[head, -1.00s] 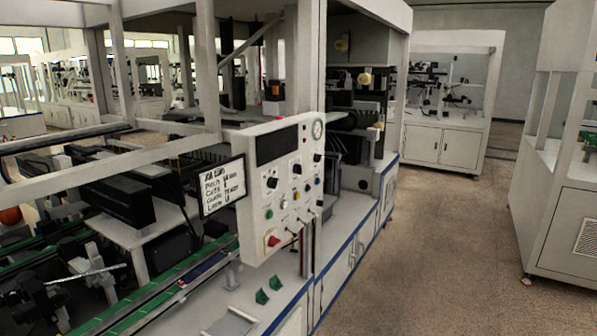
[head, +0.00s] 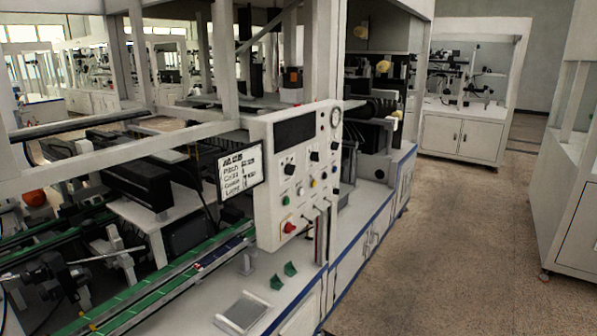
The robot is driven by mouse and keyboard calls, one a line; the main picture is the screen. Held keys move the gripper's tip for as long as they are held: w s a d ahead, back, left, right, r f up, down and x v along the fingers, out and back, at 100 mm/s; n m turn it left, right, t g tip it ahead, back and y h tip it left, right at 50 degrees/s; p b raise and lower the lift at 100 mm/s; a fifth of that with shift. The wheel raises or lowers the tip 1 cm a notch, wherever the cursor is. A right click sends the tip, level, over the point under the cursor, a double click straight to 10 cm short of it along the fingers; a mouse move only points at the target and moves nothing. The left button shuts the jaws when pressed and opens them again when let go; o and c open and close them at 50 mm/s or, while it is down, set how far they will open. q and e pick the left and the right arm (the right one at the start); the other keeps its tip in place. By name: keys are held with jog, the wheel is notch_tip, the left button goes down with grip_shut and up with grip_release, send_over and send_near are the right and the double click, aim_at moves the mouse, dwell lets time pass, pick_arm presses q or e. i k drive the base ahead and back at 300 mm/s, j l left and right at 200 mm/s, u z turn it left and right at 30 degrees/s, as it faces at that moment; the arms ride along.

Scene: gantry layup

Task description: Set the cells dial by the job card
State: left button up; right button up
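The control panel (head: 264,212) is a pale upright box with a dark display (head: 294,130), several black knobs, coloured buttons, a red switch and toggle levers. A round gauge (head: 335,117) sits at its top right. Black knobs show at the upper left (head: 289,169), at the middle (head: 314,156) and at the right; I cannot read their labels, so which is the cells dial is unclear. The job card (head: 240,174) is a white, dark-framed board left of the panel with several handwritten lines, too blurred to read surely. Neither gripper is in view.
A white bench with blue edging (head: 345,254) runs below the panel, bearing a grey tray (head: 241,313) and small green pieces (head: 290,268). Green conveyor rails (head: 135,308) lie at left. The speckled floor (head: 463,240) is open at right, before a white cabinet (head: 572,215).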

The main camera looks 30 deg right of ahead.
aim_at(315, 155)
jog(key=i+l, duration=0.1)
jog(key=l, duration=0.4)
jog(key=l+z, duration=0.1)
jog(key=l, duration=0.45)
jog(key=i+l, duration=0.15)
jog(key=l, duration=0.35)
